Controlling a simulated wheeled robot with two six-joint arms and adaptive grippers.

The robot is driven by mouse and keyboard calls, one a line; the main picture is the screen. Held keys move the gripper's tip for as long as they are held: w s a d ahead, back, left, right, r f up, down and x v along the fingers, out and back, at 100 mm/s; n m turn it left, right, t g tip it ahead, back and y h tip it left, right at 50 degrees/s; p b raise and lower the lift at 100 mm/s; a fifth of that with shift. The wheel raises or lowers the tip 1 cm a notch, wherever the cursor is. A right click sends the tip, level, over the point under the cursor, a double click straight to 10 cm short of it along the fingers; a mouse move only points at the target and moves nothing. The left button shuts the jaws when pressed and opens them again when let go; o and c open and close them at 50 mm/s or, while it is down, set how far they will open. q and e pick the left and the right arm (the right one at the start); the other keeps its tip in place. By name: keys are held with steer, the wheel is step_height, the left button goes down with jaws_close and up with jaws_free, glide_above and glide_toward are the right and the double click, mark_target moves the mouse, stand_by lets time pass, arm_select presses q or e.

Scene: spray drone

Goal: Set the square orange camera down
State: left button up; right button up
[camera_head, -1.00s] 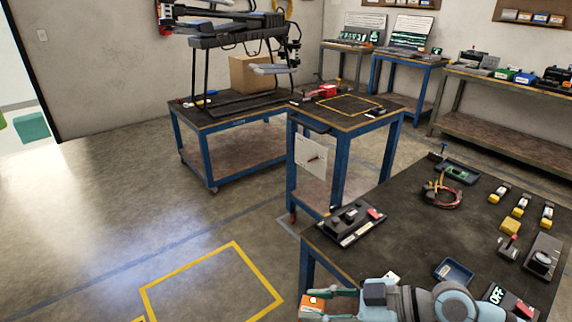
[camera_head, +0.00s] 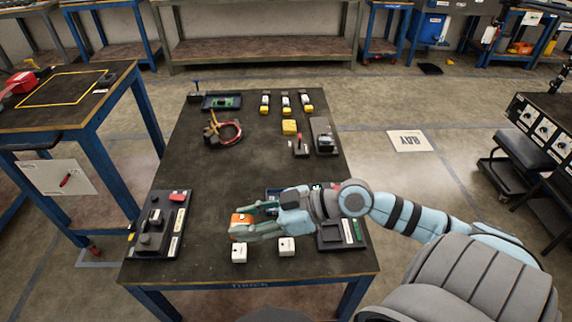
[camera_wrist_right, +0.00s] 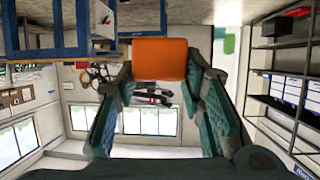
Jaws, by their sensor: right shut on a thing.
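The square orange camera (camera_head: 241,222) is at the tip of my right gripper (camera_head: 256,224), over the near part of the dark worktable (camera_head: 220,180). In the right wrist view the orange camera (camera_wrist_right: 160,59) sits between the two green fingers, and the gripper is shut on it. I cannot tell whether it is touching the tabletop. My left gripper is not in view.
Two white blocks, one left (camera_head: 239,253) and one right (camera_head: 287,246), stand just in front of the gripper. A black panel (camera_head: 160,224) lies at the left edge. The table's middle is clear.

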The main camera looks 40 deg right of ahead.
steer(key=w+d+f+m+t+h+b, duration=0.25)
steer(key=w+d+m+h, duration=0.45)
steer(key=d, duration=0.4)
steer(key=w+d+f+m+t+h+b, duration=0.25)
steer(key=w+d+m+h, duration=0.3)
steer(key=w+d, duration=0.45)
steer(key=shift+g+h, duration=0.45)
steer(key=shift+g, duration=0.15)
steer(key=f+b, duration=0.2)
steer(key=f, duration=0.3)
steer(key=f+b, duration=0.2)
steer(key=f, duration=0.3)
steer(key=s+f+b, duration=0.1)
steer(key=f+b, duration=0.1)
steer(key=f, duration=0.3)
steer(key=shift+s+d, duration=0.1)
steer(key=shift+d, duration=0.3)
step_height(320, 180, down, 5)
steer(key=shift+r+b, duration=0.1)
steer(key=shift+b, duration=1.05)
steer(key=shift+r, duration=0.15)
steer(key=o, duration=1.2)
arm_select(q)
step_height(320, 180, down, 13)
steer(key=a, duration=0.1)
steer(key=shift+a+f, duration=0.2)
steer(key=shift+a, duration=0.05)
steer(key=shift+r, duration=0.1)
arm_select(e)
steer(key=shift+s+r, duration=0.1)
